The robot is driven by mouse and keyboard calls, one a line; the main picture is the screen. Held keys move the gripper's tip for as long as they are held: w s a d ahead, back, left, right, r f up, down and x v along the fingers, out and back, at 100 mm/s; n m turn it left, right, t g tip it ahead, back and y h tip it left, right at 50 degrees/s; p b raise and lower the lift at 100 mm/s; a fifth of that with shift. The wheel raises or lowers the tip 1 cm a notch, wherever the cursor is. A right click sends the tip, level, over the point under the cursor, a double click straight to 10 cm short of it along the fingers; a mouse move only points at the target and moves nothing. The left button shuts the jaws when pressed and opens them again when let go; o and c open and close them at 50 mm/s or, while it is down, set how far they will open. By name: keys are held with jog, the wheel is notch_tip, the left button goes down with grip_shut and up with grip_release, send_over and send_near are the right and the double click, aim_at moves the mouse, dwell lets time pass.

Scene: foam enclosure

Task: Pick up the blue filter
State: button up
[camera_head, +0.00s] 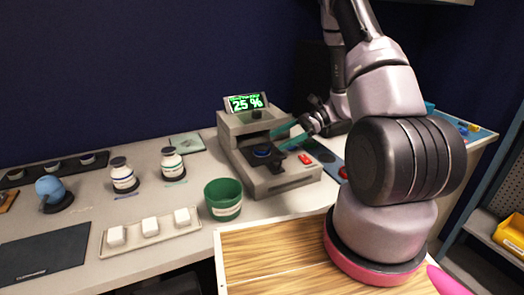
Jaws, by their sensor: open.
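A small round blue piece (262,152), which looks like the blue filter, lies on the dark platform of the grey bench machine (285,186). My gripper (278,142) reaches in from the right with its two teal fingers apart. The fingertips are just right of the blue piece, over the machine's platform. Nothing shows between the fingers. I cannot tell whether a fingertip touches the piece or how high the fingers are above it.
The machine's screen (246,103) reads 25 %. A green cup (223,203) stands left of the machine. Two white jars (122,178), a blue rounded object (51,188) and a tray of white blocks (178,232) are farther left. A red-and-blue item lies right of the machine.

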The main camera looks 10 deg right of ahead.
aim_at(263, 147)
jog(key=shift+x, duration=2.7)
jog(key=c, duration=1.5)
notch_tip(263, 147, up, 10)
jog(key=shift+d+f, duration=0.1)
jog(key=shift+d, duration=0.05)
jog(key=shift+c, duration=0.2)
